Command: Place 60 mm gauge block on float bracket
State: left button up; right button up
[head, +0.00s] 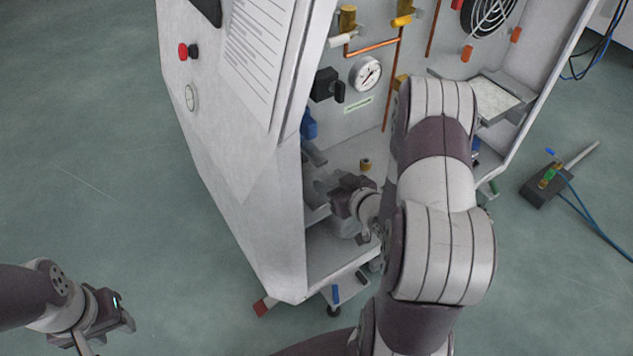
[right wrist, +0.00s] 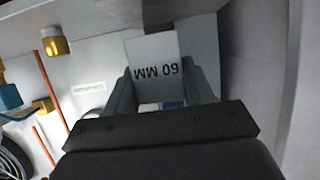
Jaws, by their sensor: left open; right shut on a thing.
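The gauge block (right wrist: 153,66) is a pale grey block marked "60 MM", upside down in the right wrist view. My right gripper (right wrist: 160,92) is shut on it, with one dark finger on each side. In the head view my right gripper (head: 322,187) is inside the lower left part of the open cabinet, and the block cannot be made out there. I cannot pick out the float bracket for certain in either view. My left gripper (head: 128,318) is open and empty, low at the left, outside the cabinet and above the floor.
The white cabinet (head: 245,200) has a side wall close left of my right gripper. Inside are a pressure gauge (head: 366,73), copper pipes (head: 373,46), a small brass fitting (head: 365,164) and a tray (head: 495,98). A dark device (head: 545,187) with blue cables lies on the floor at right.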

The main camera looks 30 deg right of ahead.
aim_at(318, 167)
jog(key=w+b, duration=0.1)
jog(key=w, duration=0.5)
jog(key=shift+a, duration=0.2)
jog(key=f+b, duration=0.2)
jog(key=f, duration=0.1)
jog(key=shift+w+f+b, duration=0.2)
jog(key=shift+f+b, duration=0.05)
jog(key=shift+b, duration=0.05)
jog(key=shift+f, duration=0.15)
jog(key=o, duration=1.2)
jog(key=shift+c, duration=0.2)
